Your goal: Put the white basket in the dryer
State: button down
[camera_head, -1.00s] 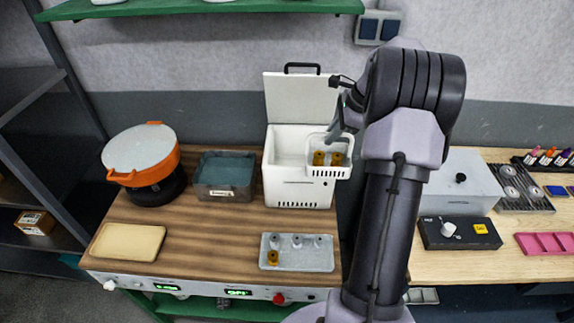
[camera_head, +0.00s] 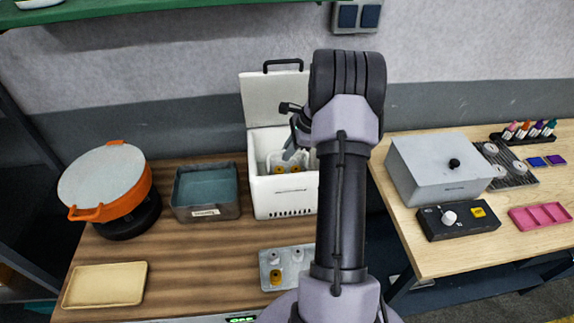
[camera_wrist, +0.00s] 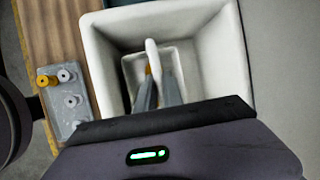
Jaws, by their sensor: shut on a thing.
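The dryer is a white box (camera_head: 285,202) with its lid (camera_head: 272,102) raised at the back. The white basket (camera_wrist: 133,66) has a thin upright handle and holds brass-coloured parts (camera_head: 280,169). My gripper (camera_head: 289,154) is shut on the basket's handle. In the wrist view my gripper (camera_wrist: 155,76) reaches down into the dryer's opening, and the basket shows within the dryer's walls (camera_wrist: 218,50). My arm hides the dryer's right side in the head view. Whether the basket touches the dryer's floor I cannot tell.
A grey tray (camera_head: 286,280) with small grey and brass parts lies in front of the dryer. A blue-grey bin (camera_head: 206,212) and an orange-rimmed pot (camera_head: 103,182) stand to the left. A grey box (camera_head: 440,170) stands on the right bench (camera_head: 430,262).

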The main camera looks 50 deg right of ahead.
aim_at(283, 168)
jog(key=shift+f, duration=2.25)
jog(key=shift+f+b, duration=0.15)
jog(key=shift+b, duration=0.25)
jog(key=c, duration=1.5)
grip_release()
